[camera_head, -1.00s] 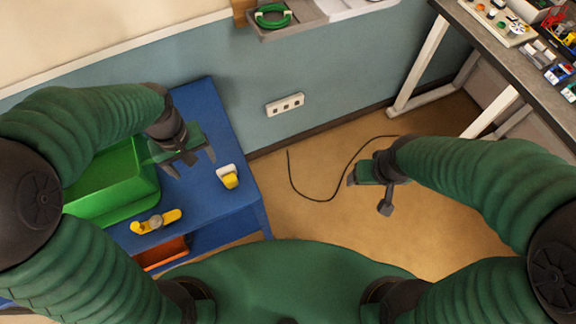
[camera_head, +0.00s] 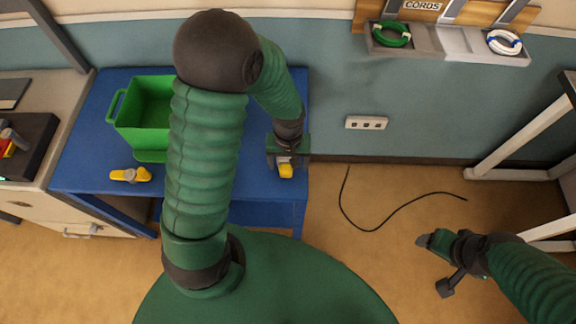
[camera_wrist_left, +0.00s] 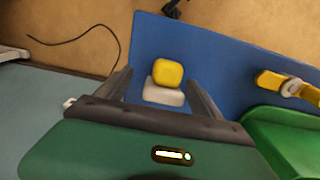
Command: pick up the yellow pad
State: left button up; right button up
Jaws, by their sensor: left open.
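The yellow pad (camera_head: 286,171) is a small rounded yellow block with a white part, near the right end of the blue table (camera_head: 232,150). In the left wrist view, the yellow pad (camera_wrist_left: 168,72) shows its yellow end beyond a white block. My left gripper (camera_head: 287,160) is open above it, with one finger on each side; I cannot tell whether they touch it. The gripper partly hides the pad in the head view.
A green bin (camera_head: 140,118) stands on the table's left part, partly behind my left arm. A yellow item with a grey knob (camera_head: 130,174) lies at the front edge. A wall socket (camera_head: 366,122) and a black cord (camera_head: 400,207) lie to the right.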

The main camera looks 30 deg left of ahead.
aim_at(286, 167)
pick_arm(q)
notch_tip(286, 167, down, 3)
jog(key=shift+s+a+f, duration=0.1)
jog(key=shift+s, duration=0.05)
jog(key=shift+a+f, duration=0.2)
jog(key=shift+a, duration=0.25)
jog(key=shift+d+r, duration=0.1)
jog(key=shift+d, duration=0.25)
jog(key=c, duration=1.2)
jog(key=shift+c, duration=1.2)
jog(key=shift+a, duration=0.15)
